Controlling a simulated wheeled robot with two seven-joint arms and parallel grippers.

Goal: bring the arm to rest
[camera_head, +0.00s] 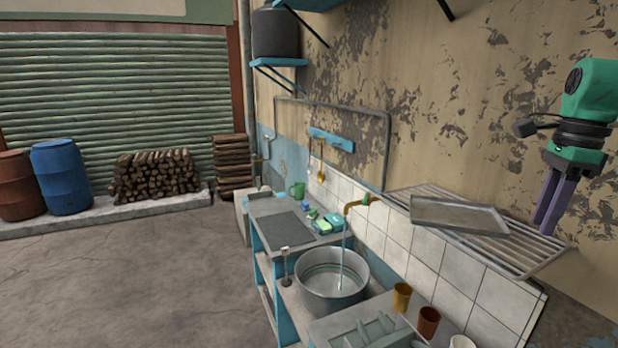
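My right gripper (544,226), green and black with two dark purple fingers, hangs fingers down at the far right, in front of the peeling wall. Its fingertips show beside the right end of a metal wire rack (520,258). The two fingers look close together, and I cannot tell whether they are fully shut. No object shows between them. My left gripper is out of view.
A metal tray (460,216) lies on the rack. Below are a metal basin (331,283) under a running tap (352,205), an orange cup (402,296) and a brown cup (428,321). The floor (130,280) at left is clear.

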